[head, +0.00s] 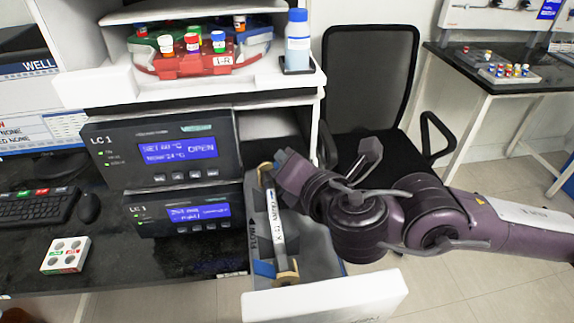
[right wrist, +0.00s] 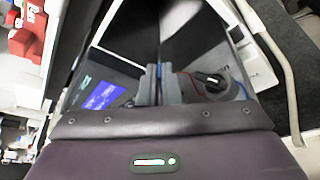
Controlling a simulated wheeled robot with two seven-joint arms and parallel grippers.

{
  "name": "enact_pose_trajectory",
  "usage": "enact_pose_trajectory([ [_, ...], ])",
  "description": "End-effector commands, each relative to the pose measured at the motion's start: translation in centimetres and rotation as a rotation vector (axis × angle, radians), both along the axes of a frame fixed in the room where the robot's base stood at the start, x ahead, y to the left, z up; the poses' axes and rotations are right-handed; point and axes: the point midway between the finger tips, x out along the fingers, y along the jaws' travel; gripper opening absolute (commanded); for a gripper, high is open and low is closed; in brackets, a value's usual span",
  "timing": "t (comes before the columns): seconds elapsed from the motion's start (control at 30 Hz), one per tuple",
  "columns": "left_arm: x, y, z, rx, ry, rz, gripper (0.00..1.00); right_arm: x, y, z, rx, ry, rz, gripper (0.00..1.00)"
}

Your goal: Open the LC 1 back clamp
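The open LC 1 drawer (head: 366,298) holds a pale labelled column (head: 277,222) with tan ends. A blue front clamp (head: 264,268) lies beside the column's near end. My right gripper (head: 279,164) is at the column's far end, by the back of the drawer. A small blue-grey piece shows there, but I cannot tell whether it is the back clamp or my fingertip. In the right wrist view, the two grey fingers (right wrist: 160,84) are close together, with nothing clearly seen between them. The back clamp's state is hidden. My left gripper does not show.
Two LC 1 units with blue screens stand left of the drawer, the upper (head: 180,148) reading OPEN. A red rack (head: 190,62) of vials and a blue-capped bottle (head: 298,42) stand on top. A black chair (head: 368,95) is behind my right arm.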

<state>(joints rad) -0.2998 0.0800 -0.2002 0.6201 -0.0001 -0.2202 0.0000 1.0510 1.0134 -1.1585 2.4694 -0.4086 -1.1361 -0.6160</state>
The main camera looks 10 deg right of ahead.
Motion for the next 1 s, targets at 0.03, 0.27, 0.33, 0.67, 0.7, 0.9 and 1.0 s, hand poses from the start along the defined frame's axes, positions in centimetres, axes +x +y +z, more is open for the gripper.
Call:
enact_pose_trajectory([
  [0.03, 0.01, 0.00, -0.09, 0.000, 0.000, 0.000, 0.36, -0.03, -0.02, -0.20, 0.002, 0.003, 0.000, 0.00],
  [0.27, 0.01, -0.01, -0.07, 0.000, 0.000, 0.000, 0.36, -0.02, -0.01, -0.16, 0.004, 0.004, 0.000, 0.00],
  [0.33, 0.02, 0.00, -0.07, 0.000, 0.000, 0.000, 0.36, -0.03, -0.01, -0.18, 0.004, 0.004, 0.000, 0.00],
  [0.67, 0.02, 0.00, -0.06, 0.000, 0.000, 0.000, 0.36, 0.00, 0.00, -0.09, 0.004, 0.002, 0.000, 0.26],
  [0.7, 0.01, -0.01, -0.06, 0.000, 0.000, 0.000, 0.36, 0.00, 0.00, -0.09, 0.004, 0.002, 0.000, 0.26],
  [0.9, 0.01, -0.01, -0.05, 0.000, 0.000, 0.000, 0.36, 0.01, 0.00, -0.05, 0.004, 0.001, 0.000, 0.26],
  [1.0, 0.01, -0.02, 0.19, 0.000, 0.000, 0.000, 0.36, 0.00, 0.00, 0.22, 0.004, 0.001, 0.000, 0.26],
])
